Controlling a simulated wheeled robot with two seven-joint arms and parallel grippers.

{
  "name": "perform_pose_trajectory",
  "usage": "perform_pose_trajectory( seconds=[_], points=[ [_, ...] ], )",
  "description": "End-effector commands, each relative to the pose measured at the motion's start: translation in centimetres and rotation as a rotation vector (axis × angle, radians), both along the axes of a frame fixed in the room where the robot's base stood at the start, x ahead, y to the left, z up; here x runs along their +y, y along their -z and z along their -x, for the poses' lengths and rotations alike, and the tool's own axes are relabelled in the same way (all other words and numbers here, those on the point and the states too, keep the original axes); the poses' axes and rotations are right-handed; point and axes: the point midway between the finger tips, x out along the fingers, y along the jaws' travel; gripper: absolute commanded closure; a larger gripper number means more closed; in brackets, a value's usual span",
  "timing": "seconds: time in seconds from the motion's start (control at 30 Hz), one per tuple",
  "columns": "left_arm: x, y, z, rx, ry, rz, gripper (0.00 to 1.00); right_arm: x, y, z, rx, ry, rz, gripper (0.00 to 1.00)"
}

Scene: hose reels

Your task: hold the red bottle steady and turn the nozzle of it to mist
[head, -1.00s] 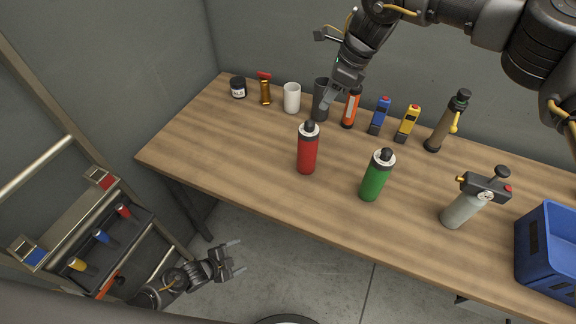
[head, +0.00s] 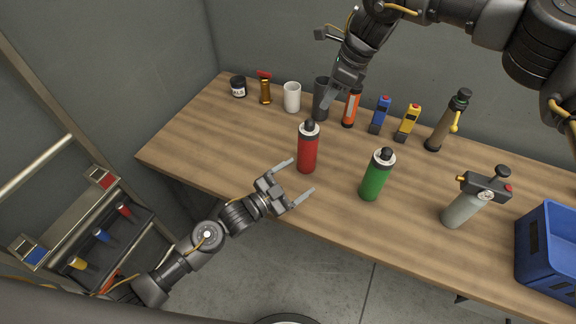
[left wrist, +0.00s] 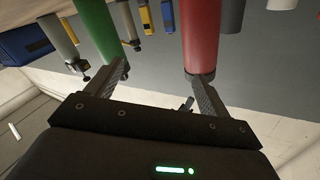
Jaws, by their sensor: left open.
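The red bottle (head: 308,152) stands upright on the table, with a white collar and a dark nozzle (head: 309,126) on top. My left gripper (head: 303,176) is open and empty at the table's front edge, its fingers pointing toward the bottle, apart from it. In the left wrist view the red bottle (left wrist: 200,35) shows upside down beyond one finger of the left gripper (left wrist: 160,80). My right gripper (head: 327,98) points down behind the red bottle, near a dark cup; its jaws are too unclear to judge. The nozzle's setting is too small to read.
A green bottle (head: 375,177) stands close to the right, also in the left wrist view (left wrist: 95,30). A grey sprayer (head: 462,210) and blue crate (head: 545,245) are farther right. The dark cup (head: 320,100), white cup (head: 292,98) and several small items line the back.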

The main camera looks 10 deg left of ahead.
Motion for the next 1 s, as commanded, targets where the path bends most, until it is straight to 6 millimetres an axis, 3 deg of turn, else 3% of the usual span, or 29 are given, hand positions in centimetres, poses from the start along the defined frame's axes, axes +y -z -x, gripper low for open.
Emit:
perform_pose_trajectory(
  seconds=[0.1, 0.2, 0.47, 0.67, 1.0],
  points=[
    [1.1, -0.5, -2.4, 0.151, -0.135, 0.175, 0.19, 0.0, 0.0, 0.0, 0.000, 0.000, 0.000, 0.64],
    [2.0, -0.4, -3.4, 0.228, -0.201, 0.266, 0.19, 0.0, 0.0, 0.0, 0.000, 0.000, 0.000, 0.64],
    [2.6, -0.3, -4.1, 0.278, -0.243, 0.325, 0.19, 0.0, 0.0, 0.0, 0.000, 0.000, 0.000, 0.64],
    [1.5, -0.4, -5.7, 0.275, -0.240, 0.324, 0.19, 0.0, 0.0, 0.0, 0.000, 0.000, 0.000, 0.64],
    [-1.6, -0.4, -10.8, 0.274, -0.239, 0.323, 0.19, 0.0, 0.0, 0.0, 0.000, 0.000, 0.000, 0.64]
  ],
)
